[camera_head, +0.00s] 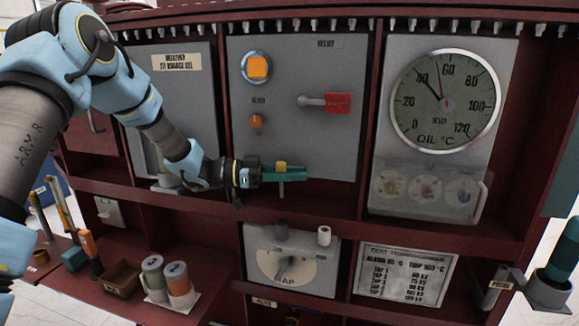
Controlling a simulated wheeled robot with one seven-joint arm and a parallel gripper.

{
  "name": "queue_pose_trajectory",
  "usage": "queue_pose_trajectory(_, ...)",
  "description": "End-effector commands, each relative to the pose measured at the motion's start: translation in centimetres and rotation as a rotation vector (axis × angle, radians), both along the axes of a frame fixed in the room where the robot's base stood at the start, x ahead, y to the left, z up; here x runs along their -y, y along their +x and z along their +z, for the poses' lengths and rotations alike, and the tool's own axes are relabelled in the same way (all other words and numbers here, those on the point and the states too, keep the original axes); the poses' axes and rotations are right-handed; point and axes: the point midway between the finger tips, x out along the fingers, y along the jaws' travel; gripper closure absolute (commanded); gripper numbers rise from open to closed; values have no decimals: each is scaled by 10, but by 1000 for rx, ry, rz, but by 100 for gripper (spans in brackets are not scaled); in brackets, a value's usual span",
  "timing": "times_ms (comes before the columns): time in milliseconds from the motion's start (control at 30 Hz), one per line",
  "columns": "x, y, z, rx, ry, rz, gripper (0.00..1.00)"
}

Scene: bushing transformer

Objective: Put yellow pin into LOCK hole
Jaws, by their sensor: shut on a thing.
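My gripper (290,174), with teal fingers, is shut on the yellow pin (281,165). The pin's yellow head shows above the fingers and a thin grey shaft points down below them. The gripper is in front of the lower part of the grey RELIEF panel (335,120), above the TAP panel (263,268). The pin is apart from the TAP panel in the picture. A small grey cylinder (324,235) stands on that panel's top right. No marking that I can read as LOCK shows, and I cannot make out the hole.
The RELIEF panel has an orange button (258,67), an orange knob (256,121) and a red-tagged handle (325,102). A dark red shelf edge (385,228) runs below. An oil gauge (445,101) is at right. Two canisters (166,279) and tools stand at lower left.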

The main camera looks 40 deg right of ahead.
Motion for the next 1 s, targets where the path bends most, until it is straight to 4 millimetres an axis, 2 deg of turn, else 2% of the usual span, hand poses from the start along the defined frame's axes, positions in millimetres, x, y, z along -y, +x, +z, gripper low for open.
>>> queue_pose_trajectory(533,0,0,-7,1,1,0,100)
queue_pose_trajectory(1000,0,1,-47,1,1,0,100)
